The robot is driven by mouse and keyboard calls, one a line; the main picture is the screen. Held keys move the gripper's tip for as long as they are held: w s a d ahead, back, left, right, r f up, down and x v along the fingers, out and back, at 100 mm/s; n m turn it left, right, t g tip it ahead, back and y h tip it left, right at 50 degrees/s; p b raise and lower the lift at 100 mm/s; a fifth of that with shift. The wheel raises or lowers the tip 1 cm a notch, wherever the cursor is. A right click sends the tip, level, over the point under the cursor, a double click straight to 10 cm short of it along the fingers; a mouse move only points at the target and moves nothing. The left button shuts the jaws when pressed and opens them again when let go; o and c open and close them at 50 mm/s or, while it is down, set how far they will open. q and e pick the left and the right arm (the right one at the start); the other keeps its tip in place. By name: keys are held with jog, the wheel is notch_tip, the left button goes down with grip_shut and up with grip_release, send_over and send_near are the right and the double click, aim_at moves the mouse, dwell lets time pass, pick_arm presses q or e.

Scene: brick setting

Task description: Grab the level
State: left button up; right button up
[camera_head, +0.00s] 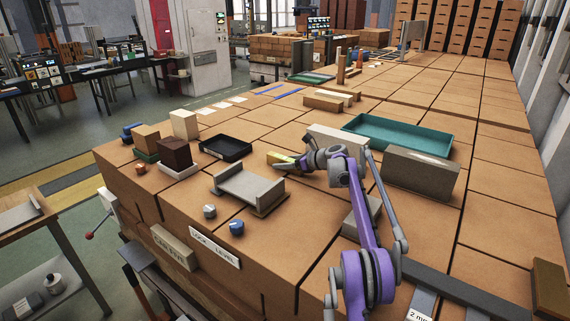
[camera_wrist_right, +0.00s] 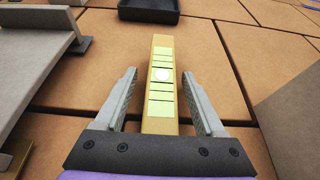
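The level is a slim yellow bar with pale green-yellow panels and a round light spot (camera_wrist_right: 161,85). In the head view the level (camera_head: 276,158) lies on the brown block surface, partly hidden by my right gripper (camera_head: 291,163). In the right wrist view my right gripper (camera_wrist_right: 160,92) is open, one finger on each side of the level. Gaps show between the bar and both fingers, so it is not clamped. The level's far end reaches past the fingertips; its near end is hidden behind the gripper's body. My left gripper is not in view.
A grey channel-shaped fixture (camera_head: 248,189) stands left of the level, with a black tray (camera_head: 226,147) behind it. Grey blocks (camera_head: 421,174) and a teal tray (camera_head: 398,139) lie to the right. Two small knobs (camera_head: 236,228) sit near the front edge.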

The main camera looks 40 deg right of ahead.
grip_shut()
dwell(0.3)
